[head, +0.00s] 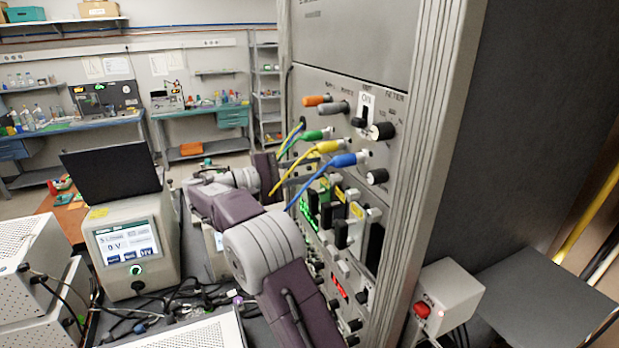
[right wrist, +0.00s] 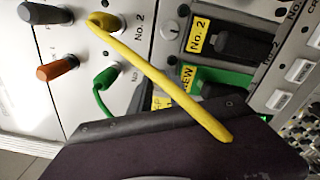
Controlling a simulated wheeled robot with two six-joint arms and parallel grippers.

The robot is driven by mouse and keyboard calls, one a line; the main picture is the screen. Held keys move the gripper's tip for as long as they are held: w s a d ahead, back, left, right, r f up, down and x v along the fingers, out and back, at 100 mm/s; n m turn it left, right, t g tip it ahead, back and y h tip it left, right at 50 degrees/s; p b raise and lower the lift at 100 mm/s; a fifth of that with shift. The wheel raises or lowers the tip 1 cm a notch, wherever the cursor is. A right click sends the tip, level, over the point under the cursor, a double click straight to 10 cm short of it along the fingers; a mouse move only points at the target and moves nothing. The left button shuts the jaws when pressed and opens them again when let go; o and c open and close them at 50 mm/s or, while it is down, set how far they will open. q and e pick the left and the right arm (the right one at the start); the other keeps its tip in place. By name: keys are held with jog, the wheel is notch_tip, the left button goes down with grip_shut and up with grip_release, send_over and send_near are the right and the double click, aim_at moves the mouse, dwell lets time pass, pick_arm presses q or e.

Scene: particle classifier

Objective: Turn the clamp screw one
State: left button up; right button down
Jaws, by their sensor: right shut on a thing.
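My right gripper (head: 268,178) is close to the instrument panel in the head view, behind the hanging cables. A partly covered yellow label ending in "REW" (right wrist: 187,77) and a green block (right wrist: 226,90) show just above the gripper. A black part (right wrist: 245,43) beside a yellow "No. 2" label (right wrist: 198,35) is apart from the gripper. My left gripper is out of view.
Yellow (head: 318,150), green (head: 312,135) and blue (head: 340,161) cables hang from the panel around my wrist. Orange (head: 317,100) and grey (head: 340,107) plugs sit above. A voltage unit (head: 130,248) and a box with a red button (head: 440,300) stand nearby.

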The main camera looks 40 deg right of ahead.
jog(key=shift+m+b, duration=0.6)
jog(key=shift+m, duration=0.4)
jog(key=c, duration=1.2)
grip_release()
jog(key=shift+c, duration=0.2)
